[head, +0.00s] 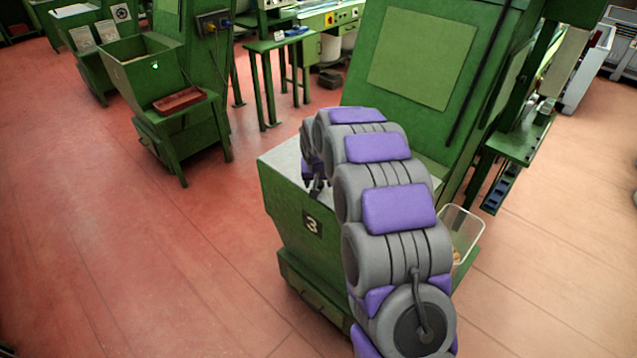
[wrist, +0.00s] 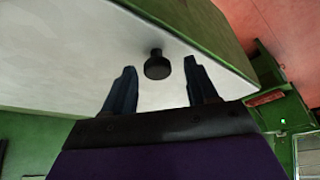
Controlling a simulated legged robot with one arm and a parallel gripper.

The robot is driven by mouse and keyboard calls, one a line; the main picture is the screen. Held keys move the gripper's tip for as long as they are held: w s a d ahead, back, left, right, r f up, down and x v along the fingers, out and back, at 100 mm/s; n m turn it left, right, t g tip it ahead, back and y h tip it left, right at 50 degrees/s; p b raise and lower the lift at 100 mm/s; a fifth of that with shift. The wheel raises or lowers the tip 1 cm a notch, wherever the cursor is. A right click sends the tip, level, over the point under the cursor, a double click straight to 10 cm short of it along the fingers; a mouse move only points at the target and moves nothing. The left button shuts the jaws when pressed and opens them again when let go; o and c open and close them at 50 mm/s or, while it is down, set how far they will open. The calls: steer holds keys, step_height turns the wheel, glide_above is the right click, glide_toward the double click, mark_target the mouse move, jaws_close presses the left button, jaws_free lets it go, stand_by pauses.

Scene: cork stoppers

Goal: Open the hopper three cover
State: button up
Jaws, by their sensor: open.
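The hopper three (head: 305,234) is a green box marked with a white 3 in the head view. Its pale flat cover (head: 283,160) lies across the top and looks closed; my arm hides much of it. In the wrist view the cover (wrist: 60,55) fills the upper left, with a black round knob (wrist: 157,66) standing on it. My gripper (wrist: 158,80) is open, one dark finger on either side of the knob in the picture. I cannot tell whether either finger touches it. In the head view my gripper (head: 316,188) is small and partly hidden at the cover.
A green machine panel (head: 424,55) rises right behind the hopper. A clear bin (head: 461,228) stands at its right. Another green hopper (head: 150,75) with a reddish tray (head: 179,100) stands at upper left. The red floor (head: 130,250) on the left is clear.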

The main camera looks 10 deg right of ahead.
steer(key=shift+f, duration=0.2)
steer(key=shift+d, duration=0.1)
steer(key=shift+d, duration=0.1)
steer(key=c, duration=0.3)
steer(key=shift+w, duration=0.1)
jaws_close()
steer(key=shift+r, duration=0.1)
